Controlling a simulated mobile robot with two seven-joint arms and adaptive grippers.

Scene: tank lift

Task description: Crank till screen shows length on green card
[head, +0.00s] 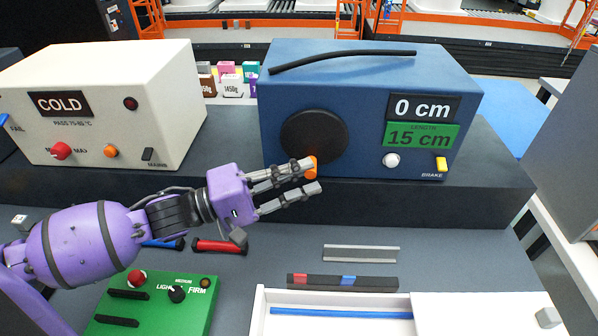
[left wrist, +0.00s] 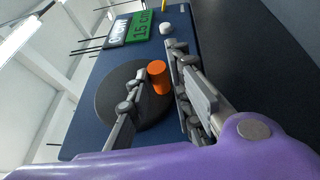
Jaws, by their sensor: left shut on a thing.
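The blue box (head: 350,75) stands on the dark bench and carries a round dark crank disc (head: 312,135) on its front. An orange crank handle (head: 312,166) sticks out from the disc's lower right part. The black screen (head: 422,107) reads 0 cm. My left gripper (head: 314,176) reaches in from the left and is shut on the orange handle. In the left wrist view the handle (left wrist: 158,76) shows between the fingers, in front of the disc (left wrist: 128,98). My right gripper is not in view.
A white knob (head: 391,160) and a yellow brake switch (head: 441,164) sit right of the disc. A cream box (head: 100,105) reading COLD stands left. A green panel (head: 155,305), a metal bar (head: 361,253) and a white tray (head: 258,310) lie in front.

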